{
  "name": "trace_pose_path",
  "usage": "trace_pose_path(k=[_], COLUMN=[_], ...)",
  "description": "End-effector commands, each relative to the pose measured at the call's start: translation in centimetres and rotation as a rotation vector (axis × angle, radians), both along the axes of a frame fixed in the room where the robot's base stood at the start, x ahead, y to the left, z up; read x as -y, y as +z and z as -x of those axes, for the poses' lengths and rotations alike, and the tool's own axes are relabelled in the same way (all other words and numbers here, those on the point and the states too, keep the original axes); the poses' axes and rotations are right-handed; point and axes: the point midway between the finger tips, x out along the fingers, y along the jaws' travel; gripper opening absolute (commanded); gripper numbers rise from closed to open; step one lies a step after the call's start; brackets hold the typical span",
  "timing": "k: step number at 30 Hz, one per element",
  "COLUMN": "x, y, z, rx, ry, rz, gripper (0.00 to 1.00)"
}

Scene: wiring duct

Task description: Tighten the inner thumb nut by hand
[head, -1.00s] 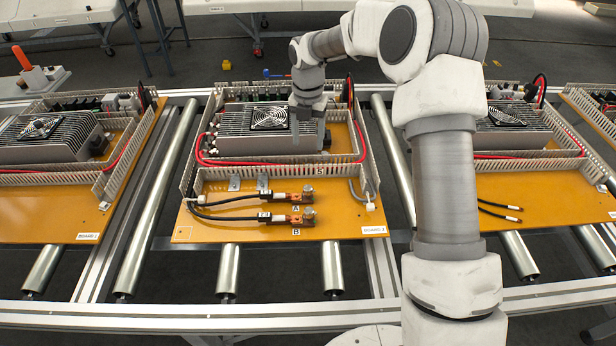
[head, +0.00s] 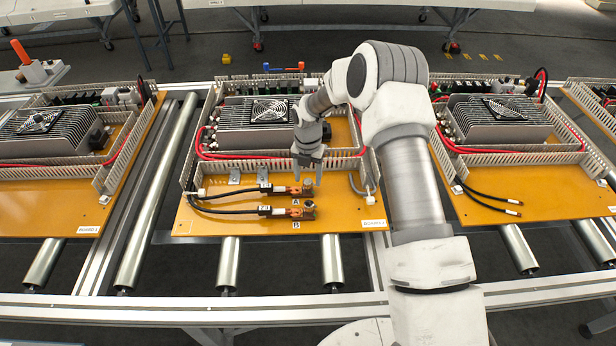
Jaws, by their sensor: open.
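Two cable lugs with thumb nuts sit on the orange board (head: 345,215), at the marks A and B. The upper thumb nut (head: 307,188), at A, is the one nearer the wiring duct and appears to be the inner one. The lower thumb nut (head: 308,209) is at B. Black cables (head: 235,208) run left from the lugs. My gripper (head: 308,177) points down with its fingers apart, just above the upper nut in the picture. It appears empty. Whether the fingers stand around the nut or above it, I cannot tell.
A slotted duct wall (head: 235,166) and a finned unit with a fan (head: 270,110) lie behind the nuts. A red cable (head: 210,154) runs along the duct. Two small brackets (head: 234,177) stand left of my gripper. The board's front strip is clear.

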Motion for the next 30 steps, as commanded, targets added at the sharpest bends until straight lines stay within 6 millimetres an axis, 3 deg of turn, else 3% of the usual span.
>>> trace_pose_path(k=[10,21,30], x=[0.02,0.03,0.03], y=[-0.45,-0.43,-0.45], z=[-0.02,-0.02,-0.02], rx=[0.001,0.000,0.001], ry=[-0.001,-0.001,-0.011], rz=[0.000,0.000,0.000], gripper=[0.64,0.00,0.00])
